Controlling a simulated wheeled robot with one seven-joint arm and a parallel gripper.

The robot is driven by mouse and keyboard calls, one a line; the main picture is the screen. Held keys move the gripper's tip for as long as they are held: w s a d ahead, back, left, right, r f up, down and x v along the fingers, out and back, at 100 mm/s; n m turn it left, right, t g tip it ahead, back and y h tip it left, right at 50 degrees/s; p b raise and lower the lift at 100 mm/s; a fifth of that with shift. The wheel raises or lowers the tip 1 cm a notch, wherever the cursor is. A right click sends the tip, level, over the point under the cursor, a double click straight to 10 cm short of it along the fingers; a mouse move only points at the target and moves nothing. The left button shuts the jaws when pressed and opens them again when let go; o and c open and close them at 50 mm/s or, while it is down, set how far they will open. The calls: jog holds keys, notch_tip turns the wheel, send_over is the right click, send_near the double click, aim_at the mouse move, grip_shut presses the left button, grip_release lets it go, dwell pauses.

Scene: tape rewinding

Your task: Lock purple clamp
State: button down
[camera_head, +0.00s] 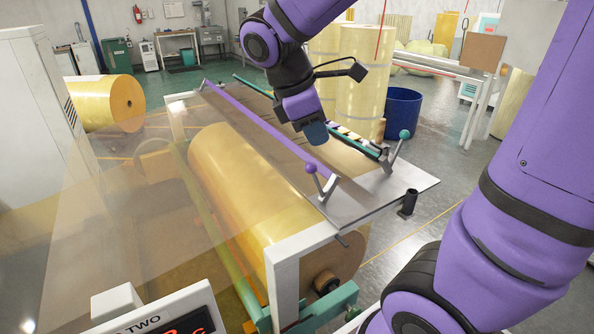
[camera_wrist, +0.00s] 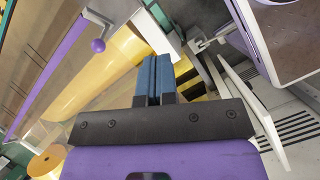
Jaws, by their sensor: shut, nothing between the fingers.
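The purple clamp is a long purple bar (camera_head: 262,126) lying along the top of the table over the clear film. At its near end is a metal lever (camera_head: 327,187) with a purple ball knob (camera_head: 311,168), the knob raised above the plate. In the wrist view the purple ball (camera_wrist: 98,46) is left of my fingers and the purple bar (camera_wrist: 50,72) runs at the left. My gripper (camera_head: 316,133) has blue fingertips, also in the wrist view (camera_wrist: 153,76), pressed together with nothing between them. It hangs above the table, right of the purple bar and apart from the knob.
A large yellow film roll (camera_head: 240,190) lies below. A blue bin (camera_head: 402,112) stands behind. A control box (camera_head: 165,312) is at the front.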

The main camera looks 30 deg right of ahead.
jog(key=w+a+f+n+h, duration=0.4)
jog(key=w+f+n+h, duration=0.2)
jog(key=n, duration=0.5)
jog(key=w+a+f+n+h, duration=0.4)
jog(key=w+f+n+h, duration=0.3)
jog(key=w+f+n, duration=0.4)
jog(key=shift+w+f+n, duration=0.2)
jog(key=shift+f+n, duration=0.1)
jog(key=shift+f, duration=0.45)
jog(key=s+d, duration=0.1)
jog(key=d, duration=1.3)
jog(key=shift+s+f, duration=0.15)
jog(key=shift+s, duration=0.15)
jog(key=shift+d+g, duration=0.1)
jog(key=shift+g, duration=0.3)
